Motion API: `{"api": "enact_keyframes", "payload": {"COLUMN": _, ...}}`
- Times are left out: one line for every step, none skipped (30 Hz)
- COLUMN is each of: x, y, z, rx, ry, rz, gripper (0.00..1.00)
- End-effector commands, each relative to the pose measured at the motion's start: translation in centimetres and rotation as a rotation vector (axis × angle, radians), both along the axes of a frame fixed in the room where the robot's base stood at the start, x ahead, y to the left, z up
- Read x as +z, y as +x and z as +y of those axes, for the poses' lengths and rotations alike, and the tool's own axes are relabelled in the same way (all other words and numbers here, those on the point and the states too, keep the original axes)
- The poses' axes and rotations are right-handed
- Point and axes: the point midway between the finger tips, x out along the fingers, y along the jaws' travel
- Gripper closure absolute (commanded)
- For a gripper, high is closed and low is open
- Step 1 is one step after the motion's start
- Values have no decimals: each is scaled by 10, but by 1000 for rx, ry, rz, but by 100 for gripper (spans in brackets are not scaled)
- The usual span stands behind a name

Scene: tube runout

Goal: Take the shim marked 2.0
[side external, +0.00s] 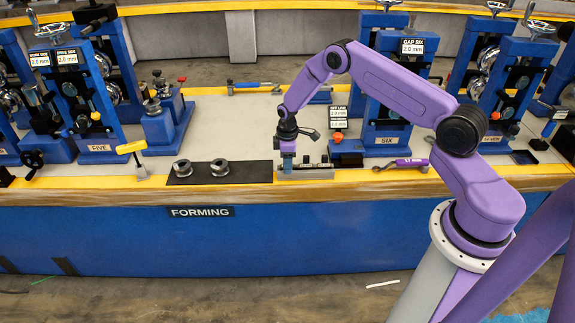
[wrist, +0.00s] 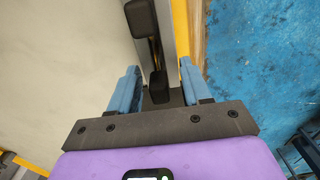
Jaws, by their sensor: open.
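My gripper (side external: 288,162) points down at the left end of a small grey holder (side external: 300,176) on the bench's front edge. The holder carries several dark pieces (side external: 322,162), which may be the shims; no 2.0 marking is readable on them. In the wrist view my two blue fingers (wrist: 159,76) stand apart. A black block (wrist: 158,88) shows between them, apparently clear of both fingers, with a longer dark piece (wrist: 141,18) beyond it in the same holder. I cannot tell how far the fingertips are above the holder. The lower part of the holder is hidden by my gripper.
A dark mat (side external: 240,173) with two metal rings lies left of the holder. A purple-handled tool (side external: 411,162) lies to the right. A yellow-topped post (side external: 131,148) stands further left.

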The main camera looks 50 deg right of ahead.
Motion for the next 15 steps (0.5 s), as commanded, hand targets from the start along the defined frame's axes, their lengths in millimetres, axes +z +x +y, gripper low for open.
{"api": "enact_keyframes", "payload": {"x": -2, "y": 0, "z": 0, "rx": -1, "ry": 0, "rz": 0, "gripper": 52}}
{"api": "enact_keyframes", "payload": {"x": -3, "y": 0, "z": 0, "rx": -1, "ry": 0, "rz": -1, "gripper": 52}}
{"api": "enact_keyframes", "payload": {"x": -3, "y": 0, "z": 0, "rx": -1, "ry": 0, "rz": -1, "gripper": 52}}
{"api": "enact_keyframes", "payload": {"x": -3, "y": 0, "z": 0, "rx": -1, "ry": 0, "rz": -1, "gripper": 52}}
{"api": "enact_keyframes", "payload": {"x": -3, "y": 1, "z": 0, "rx": -1, "ry": 0, "rz": -1, "gripper": 52}}
{"api": "enact_keyframes", "payload": {"x": -3, "y": 1, "z": 0, "rx": -1, "ry": 0, "rz": -1, "gripper": 52}}
{"api": "enact_keyframes", "payload": {"x": -3, "y": 0, "z": 0, "rx": -1, "ry": 0, "rz": -1, "gripper": 52}}
{"api": "enact_keyframes", "payload": {"x": -3, "y": 0, "z": 0, "rx": -1, "ry": 0, "rz": -1, "gripper": 52}}
{"api": "enact_keyframes", "payload": {"x": -3, "y": 0, "z": 0, "rx": 0, "ry": 0, "rz": -1, "gripper": 62}}
{"api": "enact_keyframes", "payload": {"x": -3, "y": 0, "z": 0, "rx": 0, "ry": 0, "rz": -1, "gripper": 72}}
{"api": "enact_keyframes", "payload": {"x": -3, "y": 0, "z": 0, "rx": 0, "ry": 0, "rz": -1, "gripper": 81}}
{"api": "enact_keyframes", "payload": {"x": -3, "y": 0, "z": 0, "rx": 0, "ry": 0, "rz": -1, "gripper": 94}}
{"api": "enact_keyframes", "payload": {"x": -3, "y": 0, "z": 0, "rx": 0, "ry": 0, "rz": -1, "gripper": 100}}
{"api": "enact_keyframes", "payload": {"x": -3, "y": 0, "z": 0, "rx": 0, "ry": 0, "rz": -1, "gripper": 100}}
{"api": "enact_keyframes", "payload": {"x": -3, "y": 0, "z": 0, "rx": 0, "ry": 0, "rz": -1, "gripper": 100}}
